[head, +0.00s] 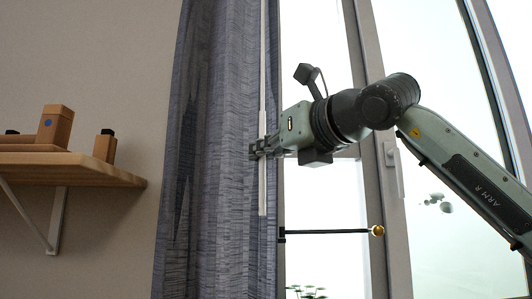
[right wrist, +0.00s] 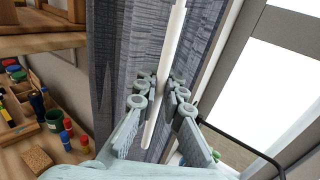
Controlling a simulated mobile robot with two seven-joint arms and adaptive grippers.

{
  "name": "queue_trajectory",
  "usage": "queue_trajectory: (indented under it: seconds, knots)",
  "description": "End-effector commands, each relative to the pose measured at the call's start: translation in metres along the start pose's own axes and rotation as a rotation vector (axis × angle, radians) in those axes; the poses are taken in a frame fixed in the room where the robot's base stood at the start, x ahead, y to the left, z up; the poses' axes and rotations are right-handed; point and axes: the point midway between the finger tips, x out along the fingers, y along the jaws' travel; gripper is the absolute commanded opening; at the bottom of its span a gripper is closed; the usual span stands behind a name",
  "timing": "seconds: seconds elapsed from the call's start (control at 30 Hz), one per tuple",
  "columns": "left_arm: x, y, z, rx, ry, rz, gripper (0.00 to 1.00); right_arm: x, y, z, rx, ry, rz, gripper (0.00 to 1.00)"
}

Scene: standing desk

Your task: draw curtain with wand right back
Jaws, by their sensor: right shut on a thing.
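The grey-blue curtain (head: 215,150) hangs in a bunched strip at the left edge of the window. A thin white wand (head: 263,190) hangs upright in front of it; it also shows in the right wrist view (right wrist: 173,50). My right gripper (head: 258,150) comes in from the right and is shut on the wand, above its lower end. In the right wrist view the fingers (right wrist: 164,95) lie on both sides of the wand, and its lower end sticks out below them. My left gripper is not in view.
A dark rod with a gold knob (head: 377,231) juts right, below my right gripper. The window frame with a handle (head: 393,165) stands behind my arm. A wooden shelf (head: 75,168) with wooden items is on the left wall.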

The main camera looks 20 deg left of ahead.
Motion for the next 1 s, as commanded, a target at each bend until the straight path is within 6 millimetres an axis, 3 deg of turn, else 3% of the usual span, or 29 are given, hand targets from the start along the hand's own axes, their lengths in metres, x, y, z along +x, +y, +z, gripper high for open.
queue_trajectory:
  seconds: [0.13, 0.17, 0.23, 0.67, 0.83, 1.0]
  knots:
    - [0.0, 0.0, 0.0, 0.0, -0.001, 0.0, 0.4, 0.001, 0.004, -0.001, -0.001, 0.002, 0.009, 0.0]
    - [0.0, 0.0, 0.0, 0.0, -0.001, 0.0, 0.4, 0.001, 0.005, -0.001, -0.001, 0.002, 0.009, 0.1]
    - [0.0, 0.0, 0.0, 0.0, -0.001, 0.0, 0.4, 0.001, 0.005, -0.001, -0.001, 0.002, 0.009, 0.18]
    - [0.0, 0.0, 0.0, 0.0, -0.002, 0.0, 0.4, -0.002, 0.002, 0.0, -0.001, -0.001, 0.005, 0.19]
    - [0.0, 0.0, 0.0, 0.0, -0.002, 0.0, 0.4, -0.022, 0.001, 0.001, -0.003, -0.004, 0.004, 0.19]
    - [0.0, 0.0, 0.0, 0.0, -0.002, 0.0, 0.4, -0.058, 0.001, 0.001, -0.003, -0.004, 0.004, 0.19]
